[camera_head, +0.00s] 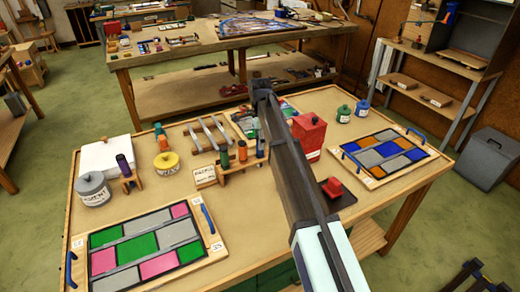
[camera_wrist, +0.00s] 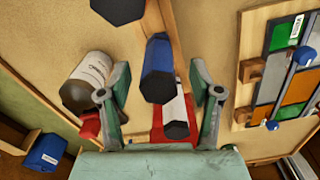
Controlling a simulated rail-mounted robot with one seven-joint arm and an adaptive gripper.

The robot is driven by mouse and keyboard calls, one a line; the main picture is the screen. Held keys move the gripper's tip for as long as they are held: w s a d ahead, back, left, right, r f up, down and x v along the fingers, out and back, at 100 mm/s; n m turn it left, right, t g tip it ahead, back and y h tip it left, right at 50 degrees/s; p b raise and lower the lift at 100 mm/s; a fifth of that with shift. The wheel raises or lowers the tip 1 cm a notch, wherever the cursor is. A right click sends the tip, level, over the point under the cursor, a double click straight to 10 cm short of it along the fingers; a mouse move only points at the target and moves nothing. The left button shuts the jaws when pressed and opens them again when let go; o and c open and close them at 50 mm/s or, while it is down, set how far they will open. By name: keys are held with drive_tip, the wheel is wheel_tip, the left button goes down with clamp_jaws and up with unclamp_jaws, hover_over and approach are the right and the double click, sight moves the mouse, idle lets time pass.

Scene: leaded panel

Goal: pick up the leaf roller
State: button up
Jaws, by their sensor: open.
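My gripper (camera_wrist: 163,92) is open in the wrist view, its two green-grey fingers apart. Between them are a tool with a blue hexagonal handle and dark end (camera_wrist: 158,70) and, just lower, a white one with a black end (camera_wrist: 175,115). A dark-handled tool (camera_wrist: 118,8) shows at the top edge. Nothing is visibly gripped; I cannot tell whether the fingers touch a handle. No label shows which tool is the leaf roller. In the head view my arm crosses the table and my fingers cannot be made out.
A labelled grey-brown bottle (camera_wrist: 85,82) is close by the left finger. A panel tray (camera_wrist: 245,75) is to the right.

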sight(260, 153)
drive_tip(key=shift+d+f+p, duration=0.15)
drive_tip(key=shift+f+p, duration=0.95)
drive_tip(key=shift+f, duration=1.2)
clamp_jaws()
